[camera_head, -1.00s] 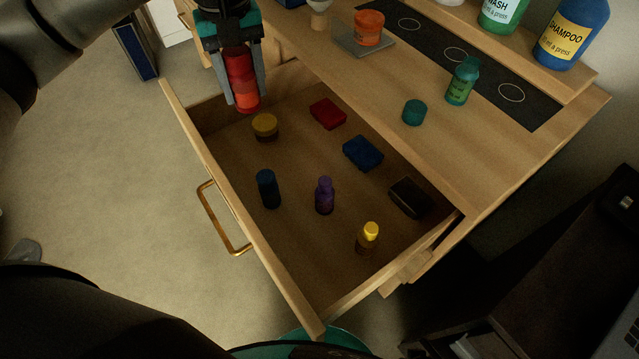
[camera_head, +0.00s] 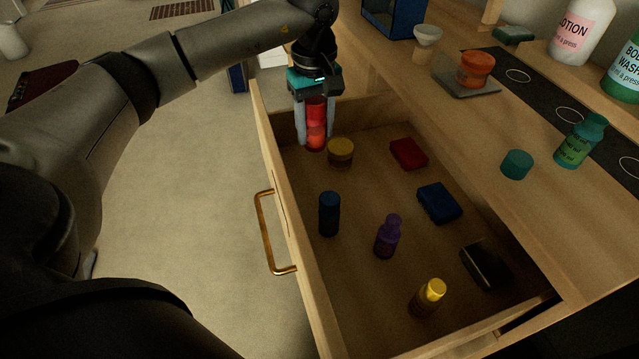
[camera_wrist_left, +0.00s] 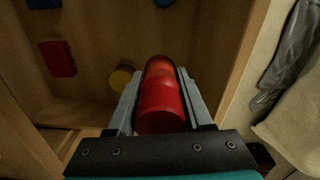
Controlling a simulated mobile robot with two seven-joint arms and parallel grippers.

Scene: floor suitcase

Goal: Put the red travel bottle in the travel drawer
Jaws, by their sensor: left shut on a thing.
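The red travel bottle (camera_head: 316,125) is upright between the fingers of my left gripper (camera_head: 315,140), which is shut on it. It hangs at the far left corner of the open travel drawer (camera_head: 265,130), beside a yellow-lidded jar (camera_head: 340,152). I cannot tell whether its bottom touches the drawer floor. In the left wrist view the red bottle (camera_wrist_left: 161,95) lies between the two grey fingers, with the drawer floor beyond it. My right gripper is not in view.
The drawer also holds a dark blue bottle (camera_head: 329,214), a purple bottle (camera_head: 387,236), a yellow-capped bottle (camera_head: 428,297), a red box (camera_head: 408,153), a blue box (camera_head: 439,203) and a black box (camera_head: 485,263). On the counter stand a green bottle (camera_head: 580,143) and a loose teal cap (camera_head: 517,164).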

